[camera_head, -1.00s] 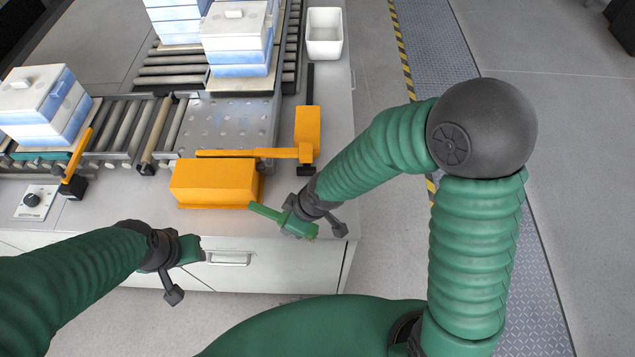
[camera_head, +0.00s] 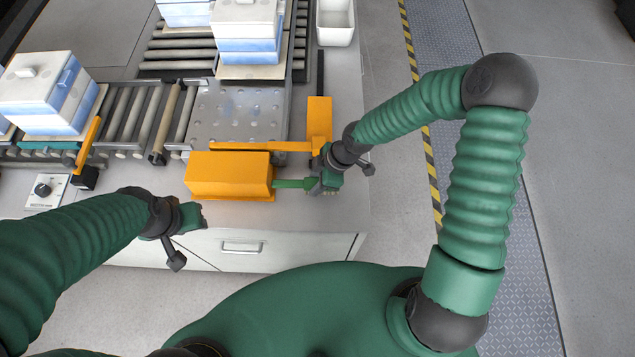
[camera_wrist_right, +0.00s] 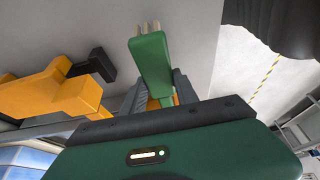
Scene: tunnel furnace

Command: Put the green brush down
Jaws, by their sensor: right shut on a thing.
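The green brush shows in the head view as a green handle (camera_head: 293,184) sticking out to the left of my right gripper (camera_head: 325,181). My right gripper is shut on the brush, over the grey counter just right of the orange box. In the right wrist view the brush (camera_wrist_right: 150,66) stands out between the fingers, with pale bristles at its end. Whether the brush touches the counter I cannot tell. My left gripper (camera_head: 192,217) is over the counter's front edge at the left; its fingers are too unclear to judge.
The orange box (camera_head: 228,176) sits left of the brush, and an orange pusher arm (camera_head: 318,118) is behind it. Roller conveyors carry blue-white stacks (camera_head: 48,92). A white bin (camera_head: 335,22) stands at the back. The grey counter (camera_head: 350,205) is bare at its front right corner.

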